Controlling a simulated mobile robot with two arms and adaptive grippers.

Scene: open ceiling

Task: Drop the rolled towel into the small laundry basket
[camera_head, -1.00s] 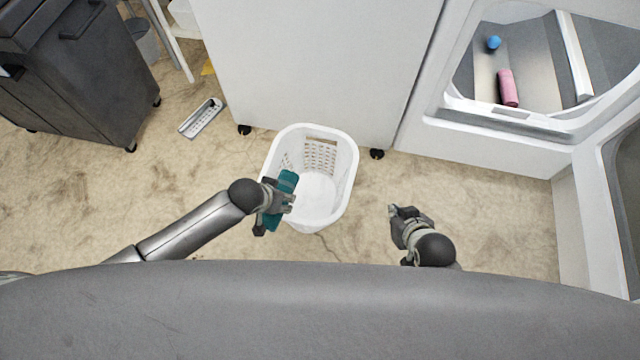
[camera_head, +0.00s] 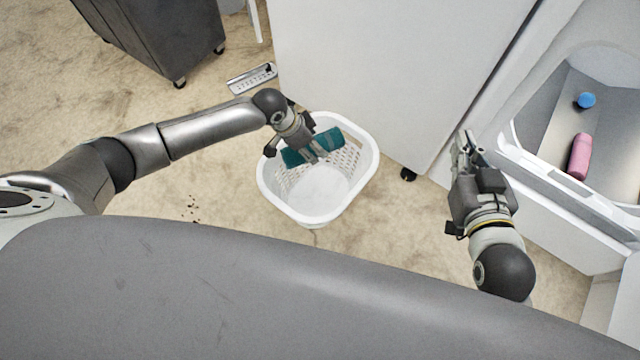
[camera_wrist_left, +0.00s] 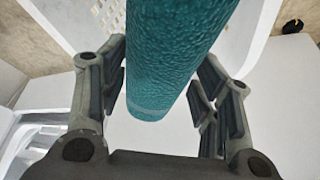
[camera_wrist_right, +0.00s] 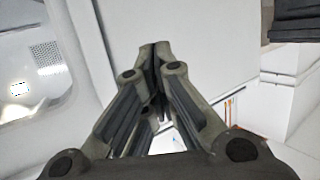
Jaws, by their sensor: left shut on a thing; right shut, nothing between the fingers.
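The rolled towel is a teal cylinder (camera_head: 328,139) held by my left gripper (camera_head: 314,153) over the small laundry basket. In the left wrist view the towel (camera_wrist_left: 170,60) lies between the fingers (camera_wrist_left: 165,95). The small laundry basket (camera_head: 268,190) is white with perforated walls and stands on the floor. Its visible inside is empty, and the towel covers part of its far side. My right gripper (camera_head: 463,143) is shut and empty, to the right of the basket. Its fingertips meet in the right wrist view (camera_wrist_right: 154,50).
A white cabinet (camera_head: 390,70) stands behind the basket. At right, an opening holds a pink bottle (camera_head: 580,157) and a blue ball-like item (camera_head: 586,100). A dark wheeled cart (camera_head: 160,35) and a metal strip (camera_head: 252,78) are at upper left.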

